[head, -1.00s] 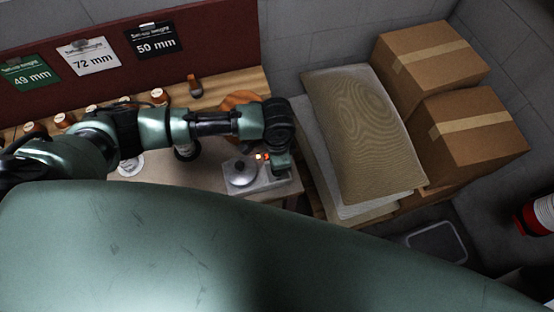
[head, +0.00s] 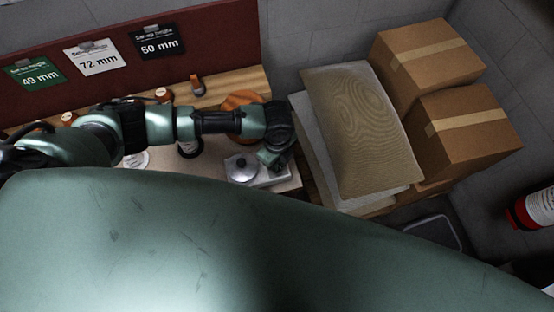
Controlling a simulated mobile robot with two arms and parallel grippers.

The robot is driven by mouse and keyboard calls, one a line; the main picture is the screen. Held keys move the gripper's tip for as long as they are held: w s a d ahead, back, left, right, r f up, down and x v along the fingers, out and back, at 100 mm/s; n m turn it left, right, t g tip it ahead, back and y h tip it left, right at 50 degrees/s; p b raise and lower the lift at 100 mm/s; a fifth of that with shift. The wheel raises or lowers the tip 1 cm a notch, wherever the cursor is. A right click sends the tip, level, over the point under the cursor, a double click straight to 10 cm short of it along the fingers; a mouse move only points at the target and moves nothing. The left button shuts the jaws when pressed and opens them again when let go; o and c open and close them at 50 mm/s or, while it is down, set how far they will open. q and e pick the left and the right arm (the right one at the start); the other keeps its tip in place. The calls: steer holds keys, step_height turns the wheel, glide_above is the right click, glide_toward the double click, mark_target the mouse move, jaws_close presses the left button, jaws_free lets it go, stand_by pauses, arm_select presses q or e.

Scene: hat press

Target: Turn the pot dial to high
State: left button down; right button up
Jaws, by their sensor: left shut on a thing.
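The pot (head: 241,168) is a small grey metal vessel with a dark knob on its lid. It sits on a pale base (head: 268,179) near the right end of the workbench. My left gripper (head: 270,160) is at the right side of the pot, pointing down at the base, shut on the pot dial. The dial itself is hidden behind the gripper, so its setting cannot be read. My right gripper is not in view.
The workbench (head: 188,166) carries several wooden pieces along its back. An orange-brown round thing (head: 240,101) lies behind my left forearm. Sacks (head: 357,130) and cardboard boxes (head: 462,130) stand to the right. My own green body covers the foreground.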

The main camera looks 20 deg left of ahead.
arm_select(q)
steer(key=m, duration=0.3)
steer(key=shift+w+r+m, duration=0.1)
steer(key=shift+w+m, duration=0.05)
steer(key=shift+m, duration=1.55)
steer(key=c, duration=1.5)
jaws_free()
step_height(320, 180, up, 8)
steer(key=shift+f+b, duration=0.1)
steer(key=shift+b, duration=0.75)
